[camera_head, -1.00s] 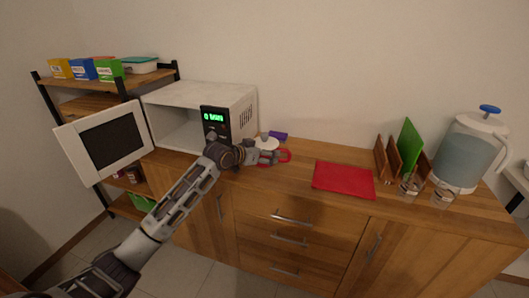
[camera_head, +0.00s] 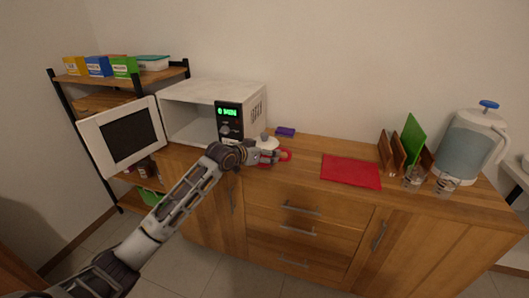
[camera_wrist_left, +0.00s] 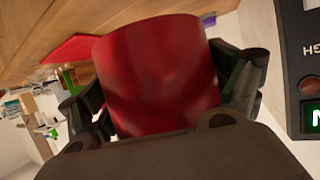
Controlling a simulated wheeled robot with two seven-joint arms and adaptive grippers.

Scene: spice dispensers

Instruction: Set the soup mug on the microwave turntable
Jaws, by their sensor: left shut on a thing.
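The red soup mug (camera_wrist_left: 160,75) fills the middle of the left wrist view, between the two fingers of my left gripper (camera_wrist_left: 165,90), which is shut on it. In the head view a small red part of the mug (camera_head: 286,155) shows beyond the gripper (camera_head: 270,156), at the right front of the microwave. I cannot tell whether the mug touches the counter. The white microwave (camera_head: 218,93) stands on the counter with its door (camera_head: 122,136) swung open to the left. The turntable cannot be made out inside. My right gripper is not in view.
The microwave's control panel (camera_head: 229,122) is close to my left wrist. A white object (camera_head: 266,142) and a purple block (camera_head: 286,132) are behind the mug. A red mat (camera_head: 350,171), an upright rack (camera_head: 405,145) and a drink dispenser (camera_head: 468,150) stand to the right.

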